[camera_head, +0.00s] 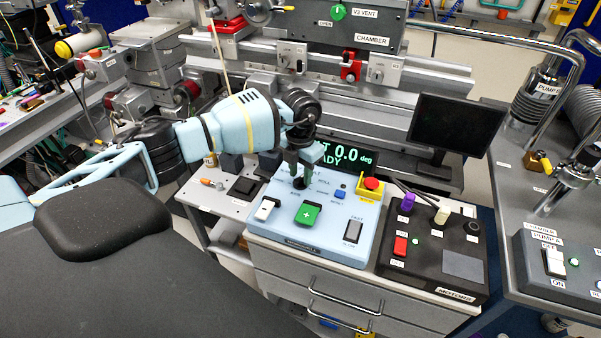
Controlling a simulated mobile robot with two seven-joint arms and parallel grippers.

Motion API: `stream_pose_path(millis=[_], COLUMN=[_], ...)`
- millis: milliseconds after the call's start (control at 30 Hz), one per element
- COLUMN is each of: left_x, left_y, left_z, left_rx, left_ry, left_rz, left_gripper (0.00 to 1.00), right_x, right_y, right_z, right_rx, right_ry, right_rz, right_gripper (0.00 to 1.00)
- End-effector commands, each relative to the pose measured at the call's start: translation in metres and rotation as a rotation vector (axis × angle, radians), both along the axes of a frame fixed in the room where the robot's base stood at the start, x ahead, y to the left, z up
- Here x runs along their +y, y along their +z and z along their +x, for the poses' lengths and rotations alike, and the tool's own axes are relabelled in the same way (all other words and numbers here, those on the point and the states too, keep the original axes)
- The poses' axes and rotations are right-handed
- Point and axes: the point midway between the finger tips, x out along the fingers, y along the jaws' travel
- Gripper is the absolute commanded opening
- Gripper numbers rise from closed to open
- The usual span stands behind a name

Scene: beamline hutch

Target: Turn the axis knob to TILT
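The light blue control box (339,244) stands on a drawer cabinet. The dark axis knob (299,183) is at its upper left, mostly covered by my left gripper (300,171). Small labels sit beside the knob; ROLL reads clearly, and another above it is partly hidden. The knob's pointer direction cannot be made out. My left gripper points down with its fingertips at the knob. Whether the fingers are closed on it is too small to tell. The display (352,157) behind reads 0.0 deg, its left part hidden by the gripper. My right gripper is not in view.
A black control box (433,254) stands close on the right. A monitor (455,124) stands behind.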

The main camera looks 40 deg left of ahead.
Motion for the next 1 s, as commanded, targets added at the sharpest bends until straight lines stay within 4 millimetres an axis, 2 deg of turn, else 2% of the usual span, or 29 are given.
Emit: stream_pose_path(millis=[200, 433, 600, 1000], left_x=[0.000, 0.000, 0.001, 0.000], left_y=[0.036, 0.065, 0.072, 0.072], left_z=[0.001, 0.001, 0.000, 0.001], left_rx=[-0.007, -0.006, -0.003, -0.003], left_ry=[0.000, 0.000, 0.001, 0.001], left_rz=[-0.002, -0.001, 0.000, 0.000], left_gripper=[0.35, 0.35, 0.35, 0.35], right_x=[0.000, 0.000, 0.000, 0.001], right_y=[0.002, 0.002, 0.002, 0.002], right_z=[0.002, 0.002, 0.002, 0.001], right_rx=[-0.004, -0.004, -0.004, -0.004], right_ry=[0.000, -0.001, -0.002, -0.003], right_rz=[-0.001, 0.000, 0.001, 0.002], right_gripper=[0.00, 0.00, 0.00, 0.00])
